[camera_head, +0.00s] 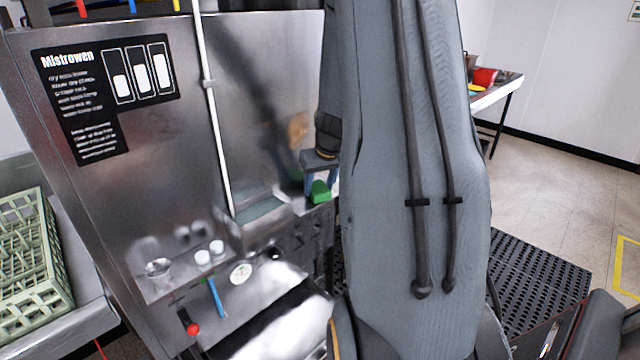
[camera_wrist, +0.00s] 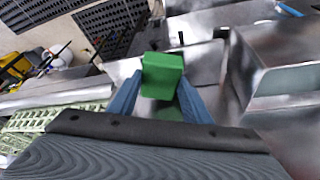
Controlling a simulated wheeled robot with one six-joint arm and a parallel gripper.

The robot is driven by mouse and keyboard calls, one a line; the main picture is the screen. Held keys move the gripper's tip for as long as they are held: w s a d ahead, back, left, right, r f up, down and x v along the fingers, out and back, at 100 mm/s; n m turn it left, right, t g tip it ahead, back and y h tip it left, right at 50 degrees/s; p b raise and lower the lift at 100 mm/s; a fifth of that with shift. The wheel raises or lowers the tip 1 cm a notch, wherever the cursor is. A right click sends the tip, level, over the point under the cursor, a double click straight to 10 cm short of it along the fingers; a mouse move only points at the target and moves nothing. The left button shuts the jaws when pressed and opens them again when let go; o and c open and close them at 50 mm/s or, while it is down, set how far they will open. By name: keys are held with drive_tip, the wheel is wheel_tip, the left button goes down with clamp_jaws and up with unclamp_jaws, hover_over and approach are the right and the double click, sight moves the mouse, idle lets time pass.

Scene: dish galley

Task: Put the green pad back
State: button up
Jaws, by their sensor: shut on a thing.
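The green pad (camera_head: 320,191) is between the blue fingers of my gripper (camera_head: 319,178), beside the front of the steel machine. In the wrist view the green pad (camera_wrist: 162,72) is a plain block gripped at its sides by the two fingers of my gripper (camera_wrist: 160,88). The pad is held in the air, clear of the steel surfaces as far as I can tell. My arm hides part of the scene to the right of the gripper in the head view.
A steel box-like holder (camera_head: 262,214) sticks out of the machine (camera_head: 160,190) left of my gripper. A pale green dish rack (camera_head: 30,255) stands on the left counter. A dark perforated mat (camera_head: 540,275) lies on the floor. A table (camera_head: 500,92) stands far right.

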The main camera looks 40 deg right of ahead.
drive_tip(key=shift+f+b, duration=0.25)
drive_tip(key=shift+b, duration=0.05)
drive_tip(key=o, duration=1)
drive_tip(key=shift+o, duration=0.2)
drive_tip(key=shift+r, duration=0.2)
drive_tip(key=shift+r+p, duration=0.25)
drive_tip(key=shift+p, duration=0.05)
drive_tip(key=b+v, duration=0.2)
drive_tip(key=v, duration=1)
drive_tip(key=s+a+f+n+g+y, duration=0.1)
drive_tip(key=a+f, duration=0.2)
drive_tip(key=a, duration=0.7)
drive_tip(key=s+a+f+n+g, duration=0.1)
drive_tip(key=s+a+f, duration=0.1)
drive_tip(key=a, duration=0.7)
drive_tip(key=s+a+f+n, duration=0.1)
drive_tip(key=s+a+f, duration=0.3)
drive_tip(key=s+a, duration=0.4)
drive_tip(key=a, duration=0.3)
drive_tip(key=shift+s+a+n+g, duration=0.15)
drive_tip(key=shift+a+n+g, duration=0.15)
drive_tip(key=shift+a+g, duration=0.1)
